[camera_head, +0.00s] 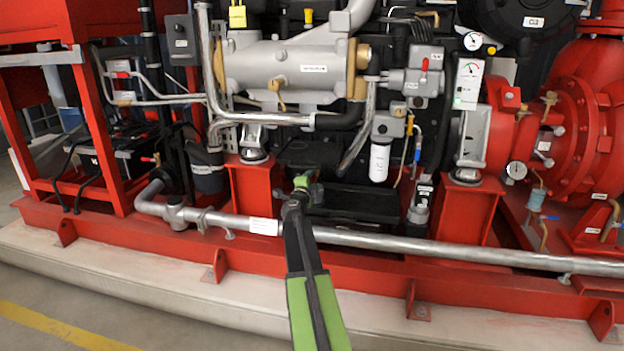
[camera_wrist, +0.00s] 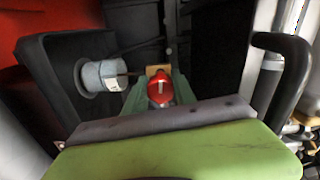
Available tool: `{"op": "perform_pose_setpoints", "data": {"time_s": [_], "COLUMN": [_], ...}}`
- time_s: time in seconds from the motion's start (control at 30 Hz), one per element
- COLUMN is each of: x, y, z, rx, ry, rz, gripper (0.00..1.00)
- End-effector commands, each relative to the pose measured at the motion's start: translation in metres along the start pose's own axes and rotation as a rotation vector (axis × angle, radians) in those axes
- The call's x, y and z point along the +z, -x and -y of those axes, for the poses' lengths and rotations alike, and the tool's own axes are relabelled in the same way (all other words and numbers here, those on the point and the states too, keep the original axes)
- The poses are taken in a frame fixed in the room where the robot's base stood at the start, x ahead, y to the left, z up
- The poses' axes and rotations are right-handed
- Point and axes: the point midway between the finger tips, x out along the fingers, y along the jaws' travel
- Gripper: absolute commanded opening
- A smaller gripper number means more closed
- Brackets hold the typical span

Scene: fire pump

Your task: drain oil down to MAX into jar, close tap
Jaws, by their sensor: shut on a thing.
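My gripper (camera_head: 302,184) reaches low under the engine at the middle of the head view. In the wrist view its green fingers (camera_wrist: 160,93) are shut around a small red tap handle (camera_wrist: 160,92) with a white mark. A brass-coloured piece (camera_wrist: 158,71) shows just behind the handle. A pale grey-blue cylinder with a small white label (camera_wrist: 100,76), perhaps the jar, is left of the tap, apart from my fingers. I cannot see oil flowing, the oil level or a MAX mark. In the head view my gripper hides the tap.
A black tray (camera_head: 362,204) lies beneath the engine; its raised rim (camera_wrist: 42,75) shows in the wrist view. A silver pipe (camera_head: 400,243) runs along the red base frame (camera_head: 130,240) in front. A white filter (camera_head: 379,162) hangs right of my gripper. The floor (camera_head: 40,325) in front is clear.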

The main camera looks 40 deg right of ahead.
Motion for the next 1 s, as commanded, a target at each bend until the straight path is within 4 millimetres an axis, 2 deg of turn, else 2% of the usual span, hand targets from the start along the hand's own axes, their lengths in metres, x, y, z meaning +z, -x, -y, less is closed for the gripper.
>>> {"op": "perform_pose_setpoints", "data": {"time_s": [0.03,0.33,0.87,0.9,1.0], "x": [0.0060,0.0064,0.0066,0.0066,0.0054], "y": [0.0017,0.0016,0.0015,0.0015,0.0012], "z": [0.0004,0.0003,0.0005,0.0005,0.0003], "rx": [-0.001,-0.002,-0.003,-0.003,-0.002], "ry": [0.024,0.128,0.149,0.149,0.148], "rz": [0.012,0.012,0.012,0.012,0.010], "gripper": [0.00,0.00,0.00,0.36,0.49]}}
